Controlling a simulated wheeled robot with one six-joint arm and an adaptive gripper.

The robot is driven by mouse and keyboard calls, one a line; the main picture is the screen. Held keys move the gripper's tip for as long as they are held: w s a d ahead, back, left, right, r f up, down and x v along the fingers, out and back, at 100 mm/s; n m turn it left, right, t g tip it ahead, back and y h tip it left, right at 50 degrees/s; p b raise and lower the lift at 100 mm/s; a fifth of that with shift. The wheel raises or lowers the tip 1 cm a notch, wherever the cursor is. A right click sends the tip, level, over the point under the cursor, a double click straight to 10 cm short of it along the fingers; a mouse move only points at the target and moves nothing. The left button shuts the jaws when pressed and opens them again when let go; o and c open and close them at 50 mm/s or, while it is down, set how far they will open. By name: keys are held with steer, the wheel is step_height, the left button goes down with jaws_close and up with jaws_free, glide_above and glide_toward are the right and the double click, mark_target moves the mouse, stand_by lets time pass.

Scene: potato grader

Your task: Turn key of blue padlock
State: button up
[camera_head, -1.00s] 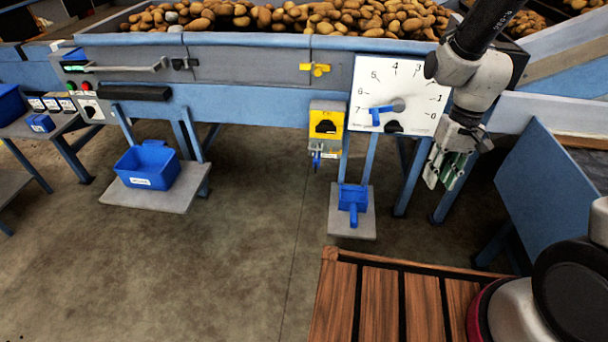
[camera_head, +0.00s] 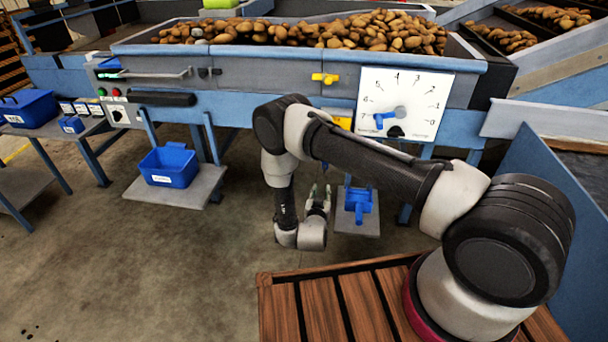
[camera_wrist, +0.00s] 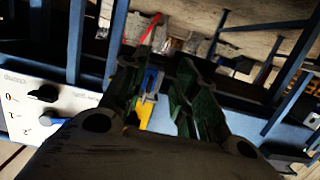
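The yellow box (camera_head: 342,123) that carries the padlock is mostly hidden behind my arm in the head view, and the padlock and its key are hidden there. My gripper (camera_head: 320,190) points up, below and in front of this box. In the wrist view, my gripper (camera_wrist: 163,82) has its two green fingers apart. A small blue shape (camera_wrist: 151,80), seemingly the blue padlock, shows between them, beside the yellow box (camera_wrist: 147,112). It looks beyond the fingertips, with no contact visible. The key cannot be made out.
A white dial plate (camera_head: 405,103) with a blue pointer is right of the box; it also shows in the wrist view (camera_wrist: 25,112). A blue holder (camera_head: 358,204) stands on a low shelf close to my gripper. A blue bin (camera_head: 169,166) is further left.

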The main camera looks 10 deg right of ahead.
steer(key=w+d+r+t+h, duration=0.1)
steer(key=w+d+r+t, duration=0.1)
steer(key=w+r, duration=0.2)
steer(key=w, duration=0.3)
steer(key=shift+w+d+r, duration=0.3)
steer(key=shift+w+r, duration=0.1)
jaws_close()
